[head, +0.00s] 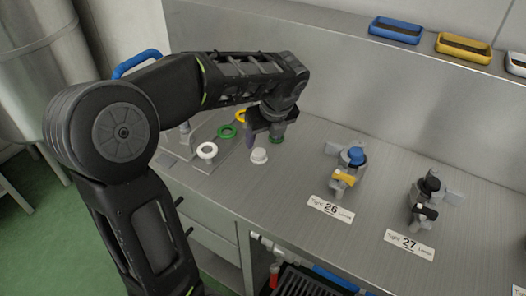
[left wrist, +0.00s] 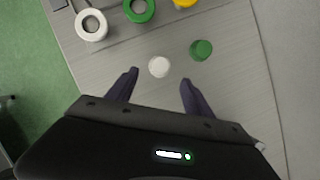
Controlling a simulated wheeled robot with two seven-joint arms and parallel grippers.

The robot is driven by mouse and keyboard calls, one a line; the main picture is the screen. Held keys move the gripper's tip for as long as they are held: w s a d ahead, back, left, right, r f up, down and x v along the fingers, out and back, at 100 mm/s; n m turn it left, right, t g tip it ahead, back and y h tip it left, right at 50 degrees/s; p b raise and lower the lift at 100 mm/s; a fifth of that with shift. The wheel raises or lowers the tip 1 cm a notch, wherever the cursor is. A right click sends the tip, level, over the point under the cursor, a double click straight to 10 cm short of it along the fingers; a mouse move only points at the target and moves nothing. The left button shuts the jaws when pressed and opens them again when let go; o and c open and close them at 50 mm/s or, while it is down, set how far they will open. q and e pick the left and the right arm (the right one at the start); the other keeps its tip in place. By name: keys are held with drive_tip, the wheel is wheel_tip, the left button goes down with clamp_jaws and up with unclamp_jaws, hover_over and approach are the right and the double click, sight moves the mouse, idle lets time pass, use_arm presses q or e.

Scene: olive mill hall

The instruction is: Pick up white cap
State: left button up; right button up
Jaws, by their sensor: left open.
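The white cap (head: 259,156) stands on the metal counter (head: 300,185), below and in front of my left gripper in the head view. In the left wrist view the white cap (left wrist: 159,67) lies just beyond the fingertips, between their lines and apart from both. My left gripper (left wrist: 158,78) is open and empty, its dark fingers pointing at the counter. In the head view the left gripper (head: 262,134) hangs over the counter beside the cap. My right gripper is in neither view.
A green cap (left wrist: 201,49) sits right of the white cap. A white ring (left wrist: 91,25), a green ring (left wrist: 139,8) and a yellow ring (left wrist: 185,2) lie on a plate behind. Valves with blue (head: 357,156) and black (head: 431,184) tops stand to the right.

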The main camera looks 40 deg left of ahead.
sight(259, 152)
use_arm(q)
drive_tip(key=shift+f, duration=0.1)
drive_tip(key=shift+x, duration=1.2)
drive_tip(key=shift+f, duration=0.1)
drive_tip(key=x, duration=0.5)
drive_tip(key=shift+f, duration=0.1)
drive_tip(key=shift+c, duration=0.3)
clamp_jaws()
